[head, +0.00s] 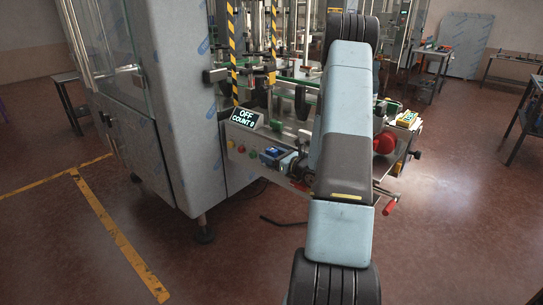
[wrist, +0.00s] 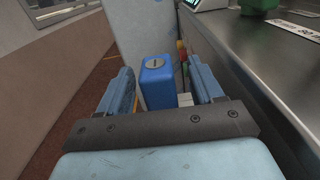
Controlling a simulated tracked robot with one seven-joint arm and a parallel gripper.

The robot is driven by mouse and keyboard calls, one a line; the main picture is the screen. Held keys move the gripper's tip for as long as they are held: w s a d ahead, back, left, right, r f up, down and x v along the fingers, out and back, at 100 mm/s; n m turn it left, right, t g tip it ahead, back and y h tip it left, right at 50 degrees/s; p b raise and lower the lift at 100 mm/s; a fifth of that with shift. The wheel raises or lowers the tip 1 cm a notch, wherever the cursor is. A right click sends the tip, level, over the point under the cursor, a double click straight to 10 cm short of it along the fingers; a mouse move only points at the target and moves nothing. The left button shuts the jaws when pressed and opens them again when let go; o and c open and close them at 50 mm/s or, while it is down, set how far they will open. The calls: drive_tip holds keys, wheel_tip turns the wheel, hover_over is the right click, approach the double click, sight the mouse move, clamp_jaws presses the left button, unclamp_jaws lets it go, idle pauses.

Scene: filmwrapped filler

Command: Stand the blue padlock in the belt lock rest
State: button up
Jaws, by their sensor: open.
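The blue padlock (wrist: 158,86) shows in the wrist view as an upright blue block with a round keyhole face on top. It stands between the two light-blue fingers of my gripper (wrist: 161,68). The fingers are open, with a visible gap on the right side; on the left the gap is narrow and contact is unclear. In the head view a small blue block (head: 272,154), apparently the padlock, is at the front of the machine, left of my arm. My arm hides much of the area around the gripper there. I cannot make out the belt lock rest clearly.
The machine's control panel has an OFF / COUNT 0 display (head: 245,118) and coloured buttons. A red round part (head: 384,142) and a red-tipped handle (head: 389,207) stick out right of my arm. A tall steel cabinet (head: 155,100) stands left. The floor in front is mostly clear.

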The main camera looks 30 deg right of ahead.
drive_tip(key=shift+s, duration=0.1)
drive_tip(key=v, duration=1.3)
drive_tip(key=shift+s, duration=0.3)
drive_tip(key=shift+w+a+r, duration=0.15)
drive_tip(key=shift+a+r, duration=0.15)
drive_tip(key=s+a+r+n+g+y, duration=0.3)
drive_tip(key=a+r+n+g, duration=0.5)
drive_tip(key=a, duration=0.4)
drive_tip(key=s+a+r+n+g+y, duration=0.35)
drive_tip(key=a+r+n+g, duration=0.2)
drive_tip(key=a+n, duration=0.45)
drive_tip(key=s+a+r+n+t+h, duration=0.2)
drive_tip(key=s+a+r+n+h, duration=0.1)
drive_tip(key=s+r+n+h, duration=0.9)
drive_tip(key=shift+s+a+r+n+h, duration=0.3)
drive_tip(key=shift+s+r+n, duration=0.35)
drive_tip(key=shift+s+n, duration=0.55)
